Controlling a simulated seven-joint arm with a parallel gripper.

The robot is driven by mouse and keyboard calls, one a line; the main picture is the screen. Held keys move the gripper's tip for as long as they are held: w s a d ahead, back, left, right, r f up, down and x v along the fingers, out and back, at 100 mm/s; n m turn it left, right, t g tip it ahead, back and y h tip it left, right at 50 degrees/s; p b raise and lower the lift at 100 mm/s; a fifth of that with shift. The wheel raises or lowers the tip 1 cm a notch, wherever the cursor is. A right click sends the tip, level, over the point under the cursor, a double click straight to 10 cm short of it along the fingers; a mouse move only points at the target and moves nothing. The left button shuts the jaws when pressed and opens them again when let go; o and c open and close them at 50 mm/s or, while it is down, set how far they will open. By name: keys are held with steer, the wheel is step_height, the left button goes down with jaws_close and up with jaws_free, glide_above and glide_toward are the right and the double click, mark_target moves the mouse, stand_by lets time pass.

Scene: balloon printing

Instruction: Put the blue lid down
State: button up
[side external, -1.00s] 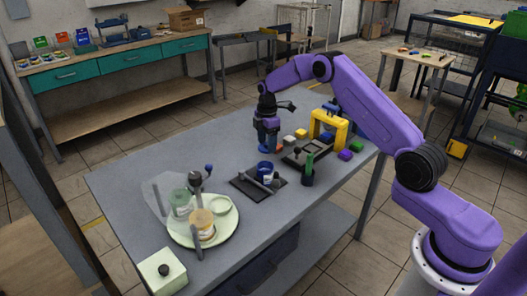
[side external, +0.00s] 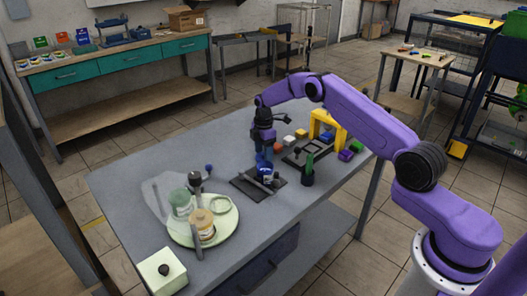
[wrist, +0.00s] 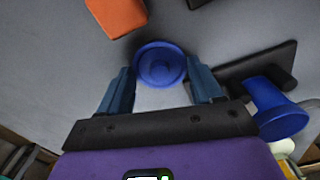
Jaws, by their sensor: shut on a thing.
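The blue lid (wrist: 160,62) is a round disc with a raised ring, between the fingertips of my gripper (wrist: 161,75) in the wrist view. My gripper is shut on it and holds it over the grey table (side external: 130,190). In the side external view my gripper (side external: 263,155) points down just behind the blue cup (side external: 265,170). There the lid cannot be told apart from the blue fingers and the cup. How high the lid is above the table is unclear.
An orange block (side external: 277,147) lies behind. A yellow arch (side external: 325,120) and several small blocks stand further back. A round tray (side external: 225,235) with jars is front left. The table's left back is clear.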

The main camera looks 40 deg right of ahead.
steer(key=shift+f, duration=0.15)
steer(key=o, duration=1)
step_height(320, 180, up, 12)
steer(key=s+a+r, duration=0.3)
steer(key=s+a, duration=0.1)
steer(key=a, duration=0.3)
steer(key=s+a+r, duration=0.3)
steer(key=a+r, duration=0.1)
steer(key=a, duration=0.2)
steer(key=s+a+r+m, duration=0.1)
steer(key=s+a+r, duration=0.1)
steer(key=s+a, duration=0.35)
steer(key=s+a+r, duration=0.2)
steer(key=s, duration=0.6)
steer(key=s+d, duration=0.2)
steer(key=s, duration=1.2)
steer(key=s+d+f+m, duration=0.1)
steer(key=s+d, duration=0.2)
steer(key=s, duration=1.1)
steer(key=shift+d+f, duration=0.15)
steer(key=shift+f, duration=0.1)
